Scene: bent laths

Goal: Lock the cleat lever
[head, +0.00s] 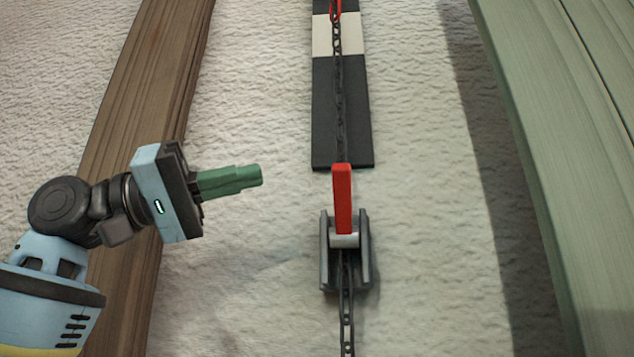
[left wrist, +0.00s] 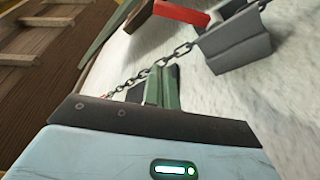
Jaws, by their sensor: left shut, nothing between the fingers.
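The cleat is a dark grey two-cheeked block (head: 364,268) on the pale rough wall, and it also shows in the left wrist view (left wrist: 238,42). Its red lever (head: 342,195) rises from a light grey pivot between the cheeks and points up the picture. The lever also shows in the left wrist view (left wrist: 180,13). A dark chain (head: 346,315) passes through the cleat. My left gripper (head: 260,175) has green fingers, shut and empty, left of the lever and apart from it. My right gripper is in neither view.
A black and white striped strip (head: 340,110) lies above the cleat, with the chain along it and a red piece (head: 336,10) at the top. A brown wooden beam (head: 150,130) runs at left, a grey-green board (head: 560,130) at right.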

